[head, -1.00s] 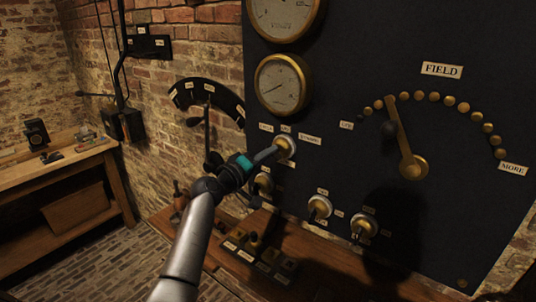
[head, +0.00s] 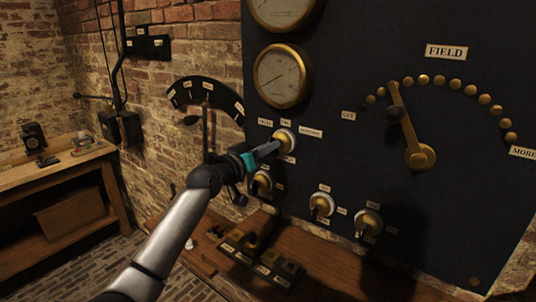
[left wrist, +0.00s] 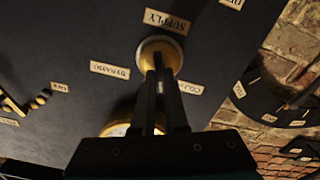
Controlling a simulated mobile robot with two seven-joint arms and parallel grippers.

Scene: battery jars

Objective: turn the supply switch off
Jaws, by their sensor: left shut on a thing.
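The supply switch (head: 286,137) is a round brass and pale knob on the black panel. In the left wrist view the knob (left wrist: 166,44) sits beside a SUPPLY label (left wrist: 167,20), with a DYNAMO label (left wrist: 110,70) and another label (left wrist: 190,87) on either side. My left gripper (head: 275,147) reaches it from the lower left and is shut on its handle; the fingers (left wrist: 160,68) also show in the left wrist view. They hide the handle, so I cannot tell which label it points to. My right gripper is not in view.
Several smaller brass switches, such as one (head: 321,206), sit lower on the panel. Dial gauges (head: 283,76) are above, and the FIELD lever (head: 407,125) is to the right. A wooden ledge (head: 325,268) with small blocks runs below. A workbench (head: 65,168) stands far left.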

